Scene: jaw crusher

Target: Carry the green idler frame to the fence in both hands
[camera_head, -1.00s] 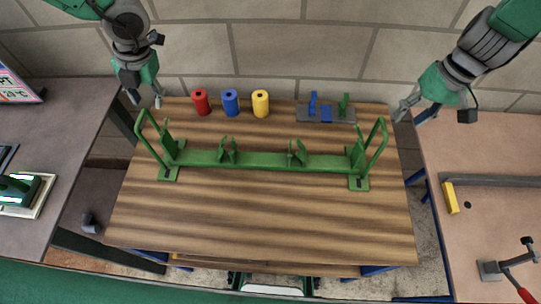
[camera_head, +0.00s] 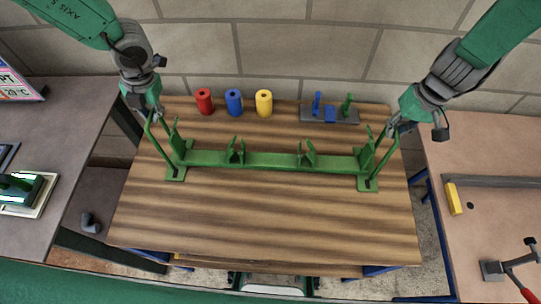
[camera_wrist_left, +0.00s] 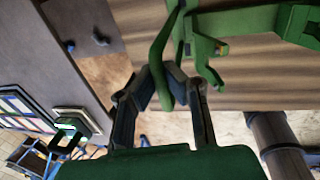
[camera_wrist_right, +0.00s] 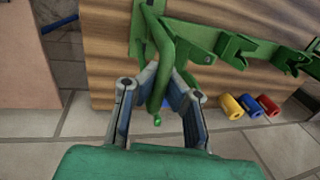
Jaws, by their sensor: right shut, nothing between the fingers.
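The green idler frame (camera_head: 270,161) stands on the wooden table, a long beam with feet, saddles and a looped handle at each end. My left gripper (camera_head: 146,113) is at its left handle. In the left wrist view the fingers (camera_wrist_left: 165,80) press in from both sides of the handle bar (camera_wrist_left: 164,52). My right gripper (camera_head: 394,128) is at the right handle. In the right wrist view its fingers (camera_wrist_right: 165,90) are beside the handle loop (camera_wrist_right: 160,62), which hides part of the tips; it is shut with nothing held.
Red (camera_head: 204,101), blue (camera_head: 234,102) and yellow (camera_head: 264,103) rollers stand at the table's back edge. A grey plate with blue and green parts (camera_head: 346,117) lies to their right. A block wall (camera_head: 280,55) rises behind. Side benches stand left (camera_head: 60,120) and right (camera_head: 480,150).

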